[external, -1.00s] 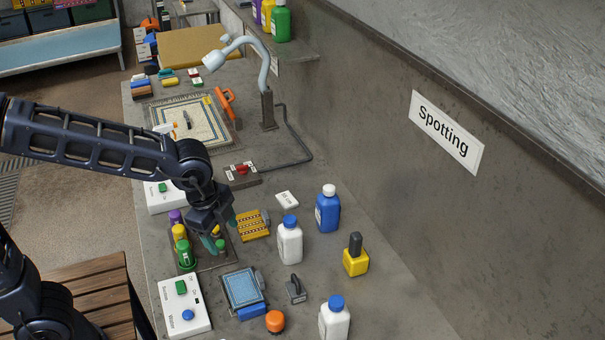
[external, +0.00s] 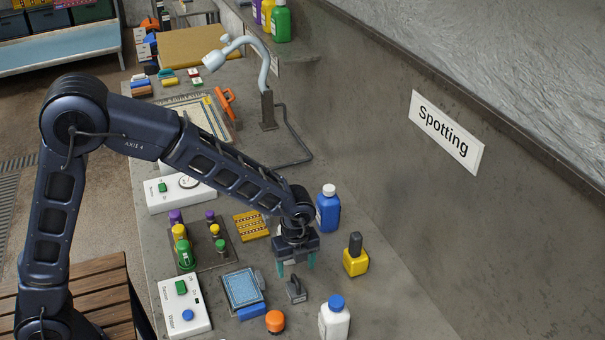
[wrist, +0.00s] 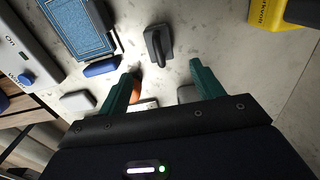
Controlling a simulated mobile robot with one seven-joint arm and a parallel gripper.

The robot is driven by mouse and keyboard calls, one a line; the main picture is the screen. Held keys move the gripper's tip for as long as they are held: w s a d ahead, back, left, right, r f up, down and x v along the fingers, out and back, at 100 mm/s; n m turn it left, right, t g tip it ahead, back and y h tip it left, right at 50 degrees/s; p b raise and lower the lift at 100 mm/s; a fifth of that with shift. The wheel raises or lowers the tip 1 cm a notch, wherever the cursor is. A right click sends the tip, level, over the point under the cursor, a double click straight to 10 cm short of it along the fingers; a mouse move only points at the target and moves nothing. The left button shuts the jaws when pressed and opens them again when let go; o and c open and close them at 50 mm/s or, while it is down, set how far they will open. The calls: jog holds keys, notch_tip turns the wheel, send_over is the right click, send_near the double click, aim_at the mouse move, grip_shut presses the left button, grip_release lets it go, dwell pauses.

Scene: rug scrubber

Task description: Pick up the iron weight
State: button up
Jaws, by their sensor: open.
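The iron weight (external: 295,291) is a small dark grey block with an upright handle, standing on the grey counter. In the wrist view the iron weight (wrist: 153,47) lies just beyond the fingertips, between their lines. My gripper (external: 296,267) points down above and slightly behind it, apart from it. In the wrist view my gripper (wrist: 163,73) shows two teal fingers spread wide with nothing between them.
A blue pad (external: 242,287) and an orange knob (external: 275,321) are left of the weight. A yellow bottle (external: 356,262) and a white blue-capped bottle (external: 335,320) stand right. A blue bottle (external: 328,212) is behind my gripper. Bare counter lies between the weight and yellow bottle.

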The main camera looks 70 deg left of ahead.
aim_at(296, 280)
notch_tip(296, 280, down, 6)
jog(key=shift+r, duration=0.2)
jog(key=shift+a+f, duration=0.15)
jog(key=shift+f, duration=1.2)
jog(key=shift+a+f, duration=0.1)
jog(key=shift+f, duration=1.2)
grip_shut()
